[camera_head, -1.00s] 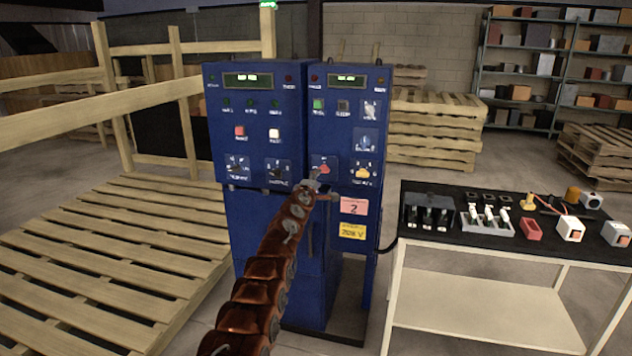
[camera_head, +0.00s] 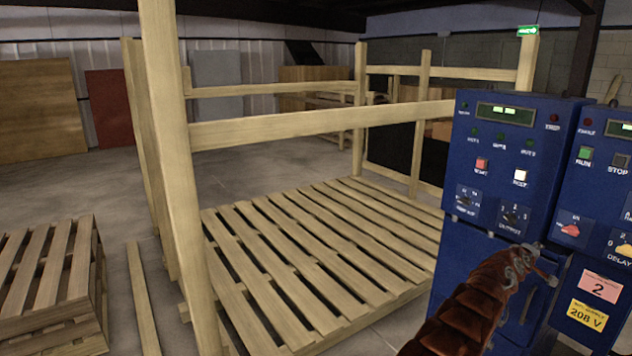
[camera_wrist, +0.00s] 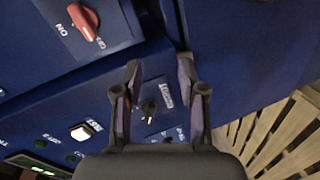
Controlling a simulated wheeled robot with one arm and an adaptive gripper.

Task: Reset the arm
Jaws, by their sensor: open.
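My arm reaches up from the bottom right in the head view, and my gripper (camera_head: 540,262) is at its end, in front of the blue control cabinets (camera_head: 495,160). In the wrist view my gripper (camera_wrist: 158,80) has its two fingers spread apart with nothing between them. Beyond the fingers is a blue panel with a small black knob (camera_wrist: 148,108) and a lit white button (camera_wrist: 82,132). A red rotary switch (camera_wrist: 84,20) shows at the top left of the wrist view. I cannot tell whether the fingers touch the panel.
A large wooden pallet frame (camera_head: 325,122) with a slatted base stands left of the cabinets. A smaller pallet stack (camera_head: 50,285) is at the lower left. A loose plank (camera_head: 142,300) lies between them. Grey floor (camera_head: 270,150) is open behind the frame.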

